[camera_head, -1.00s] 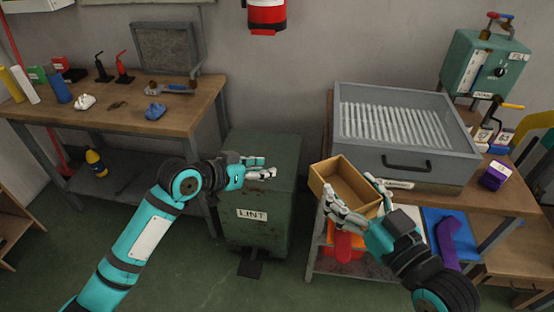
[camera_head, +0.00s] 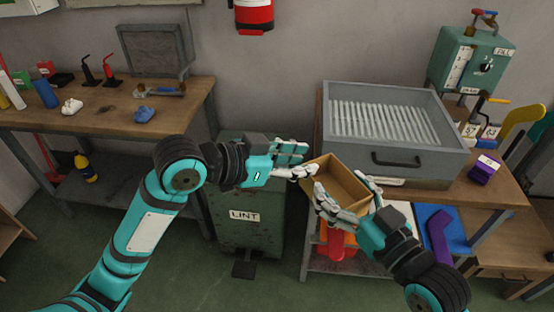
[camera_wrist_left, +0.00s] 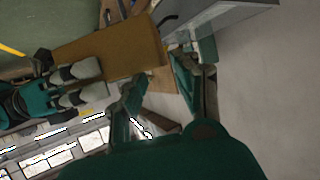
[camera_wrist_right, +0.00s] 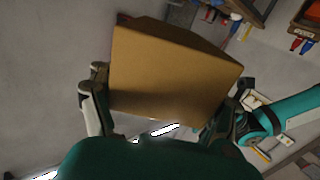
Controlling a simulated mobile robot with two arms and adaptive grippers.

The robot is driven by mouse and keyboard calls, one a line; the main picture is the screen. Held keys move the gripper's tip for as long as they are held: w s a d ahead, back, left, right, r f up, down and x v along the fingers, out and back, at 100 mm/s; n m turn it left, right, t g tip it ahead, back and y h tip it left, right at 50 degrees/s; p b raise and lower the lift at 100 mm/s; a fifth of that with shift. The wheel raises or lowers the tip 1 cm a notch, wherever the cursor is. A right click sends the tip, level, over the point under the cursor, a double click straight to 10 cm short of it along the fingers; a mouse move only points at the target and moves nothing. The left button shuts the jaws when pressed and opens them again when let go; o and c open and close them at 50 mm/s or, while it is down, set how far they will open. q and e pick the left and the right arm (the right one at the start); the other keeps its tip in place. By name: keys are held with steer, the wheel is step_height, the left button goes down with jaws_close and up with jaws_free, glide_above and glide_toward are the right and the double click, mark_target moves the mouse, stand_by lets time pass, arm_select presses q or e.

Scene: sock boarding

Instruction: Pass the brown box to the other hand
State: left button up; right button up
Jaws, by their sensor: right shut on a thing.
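The brown box (camera_head: 342,178) is an open-topped tray, tilted in mid-air in the head view. My right gripper (camera_head: 348,197) is shut on it, with fingers on its near-left side and its right side. The box fills the middle of the right wrist view (camera_wrist_right: 170,72), between the right fingers. My left gripper (camera_head: 304,161) is open and empty, its fingertips close to the box's left end. In the left wrist view the box (camera_wrist_left: 108,45) lies just beyond the spread left fingers (camera_wrist_left: 165,88). I cannot tell whether they touch it.
A green LINT bin (camera_head: 245,220) stands below my left gripper. A grey drawer unit (camera_head: 420,160) sits on the right-hand bench, just behind the box. A workbench (camera_head: 110,120) with small items is at the left.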

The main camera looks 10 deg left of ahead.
mark_target(331, 161)
arm_select(q)
steer(key=shift+x, duration=2.6)
steer(key=c, duration=0.5)
jaws_close()
steer(key=shift+d, duration=0.1)
arm_select(e)
steer(key=o, duration=1.1)
steer(key=shift+o, duration=0.2)
